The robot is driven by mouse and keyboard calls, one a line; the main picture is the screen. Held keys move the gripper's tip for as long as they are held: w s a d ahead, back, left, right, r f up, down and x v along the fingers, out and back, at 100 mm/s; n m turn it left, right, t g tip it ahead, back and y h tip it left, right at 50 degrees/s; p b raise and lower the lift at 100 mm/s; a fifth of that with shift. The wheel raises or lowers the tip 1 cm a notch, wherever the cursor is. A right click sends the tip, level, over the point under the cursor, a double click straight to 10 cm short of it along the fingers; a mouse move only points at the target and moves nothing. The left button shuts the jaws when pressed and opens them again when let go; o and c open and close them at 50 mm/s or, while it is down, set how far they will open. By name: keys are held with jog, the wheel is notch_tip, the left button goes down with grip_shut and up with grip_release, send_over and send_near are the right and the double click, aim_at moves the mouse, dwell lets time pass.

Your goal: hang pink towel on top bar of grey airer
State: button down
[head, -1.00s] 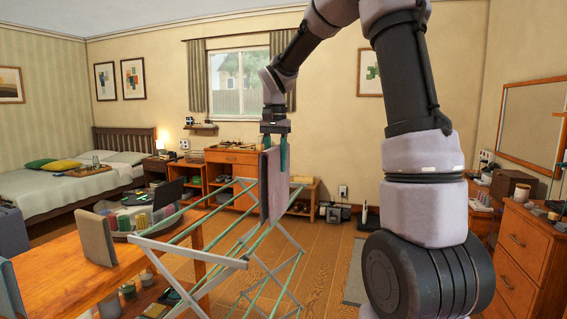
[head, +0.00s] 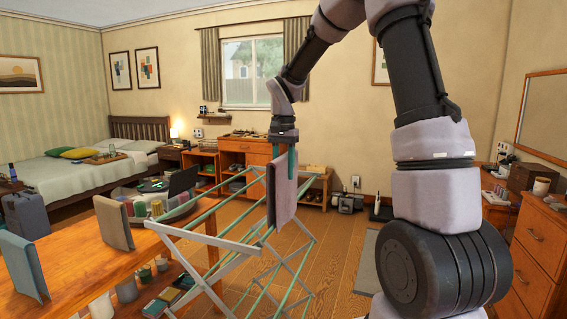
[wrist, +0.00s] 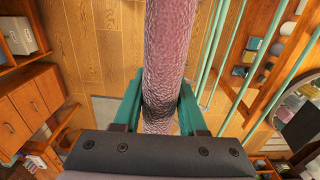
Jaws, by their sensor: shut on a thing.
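A pink towel (head: 284,192) hangs down from my gripper (head: 283,160) in the head view. My gripper is shut on its upper edge with teal fingers. In the wrist view the towel (wrist: 168,45) runs as a thick, rough pink fold between the fingers (wrist: 159,100). The grey airer (head: 225,242) stands unfolded in the middle, with pale grey frame ends and green bars. The towel is at the airer's far right part. In the wrist view the green bars (wrist: 232,55) lie right of the towel, apart from it. I cannot tell whether any bar is beneath it.
A bed (head: 75,170) and low cabinets (head: 240,155) line the back. A dresser (head: 540,240) is at the right. Wooden floor (head: 335,250) is open right of the airer.

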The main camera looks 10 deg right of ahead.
notch_tip(320, 180, down, 17)
dwell(1.6)
jog(key=shift+f, duration=0.15)
jog(key=shift+c, duration=1.9)
grip_release()
